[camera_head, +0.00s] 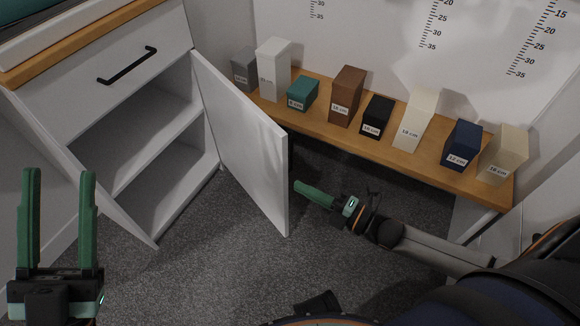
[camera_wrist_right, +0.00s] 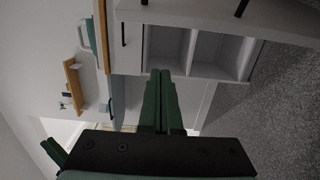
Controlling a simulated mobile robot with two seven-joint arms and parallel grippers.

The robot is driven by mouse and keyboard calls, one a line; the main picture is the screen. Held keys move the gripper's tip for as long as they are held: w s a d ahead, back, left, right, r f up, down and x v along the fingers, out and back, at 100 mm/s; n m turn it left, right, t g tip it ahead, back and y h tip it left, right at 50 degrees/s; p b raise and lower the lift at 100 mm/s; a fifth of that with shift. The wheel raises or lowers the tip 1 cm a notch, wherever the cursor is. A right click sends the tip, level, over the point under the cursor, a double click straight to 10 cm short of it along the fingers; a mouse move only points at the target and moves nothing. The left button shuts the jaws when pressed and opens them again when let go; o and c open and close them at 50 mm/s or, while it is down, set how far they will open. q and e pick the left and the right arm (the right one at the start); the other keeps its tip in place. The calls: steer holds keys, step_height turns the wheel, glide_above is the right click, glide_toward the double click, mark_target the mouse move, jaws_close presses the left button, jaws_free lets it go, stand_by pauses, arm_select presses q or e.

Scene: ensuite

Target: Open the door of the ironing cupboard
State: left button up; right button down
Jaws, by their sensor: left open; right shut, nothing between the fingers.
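The ironing cupboard (camera_head: 135,130) is white, with a drawer above an open compartment that has a shelf. Its white door (camera_head: 245,145) stands wide open, swung out to the right, in the head view. The cupboard's open shelves (camera_wrist_right: 213,52) also show in the right wrist view. My right gripper (camera_head: 300,186) is shut and empty, just right of the door's free edge; I cannot tell whether it touches the door. Its green fingers lie together in the right wrist view (camera_wrist_right: 160,95). My left gripper (camera_head: 58,175) is open and empty, upright at the lower left in front of the cupboard.
A wooden bench (camera_head: 400,148) along the back wall carries several labelled blocks, including a brown one (camera_head: 347,95). A black bar handle (camera_head: 127,66) is on the drawer. Grey carpet (camera_head: 200,275) in front is mostly clear, with a small dark object (camera_head: 317,304) near the bottom.

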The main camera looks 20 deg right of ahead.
mark_target(285, 164)
steer(key=w+b, duration=0.1)
steer(key=w, duration=0.2)
steer(key=w+a+b, duration=0.1)
steer(key=w, duration=0.1)
steer(key=w+a+b, duration=0.1)
steer(key=w, duration=0.2)
steer(key=shift+w+a, duration=0.15)
steer(key=shift+w, duration=0.2)
steer(key=shift+w+d, duration=0.1)
steer(key=shift+d, duration=0.3)
arm_select(q)
steer(key=shift+s+d+f+m+h, duration=0.2)
steer(key=shift+s+f+m+h, duration=0.3)
steer(key=shift+s+f+h, duration=0.35)
steer(key=shift+w, duration=0.15)
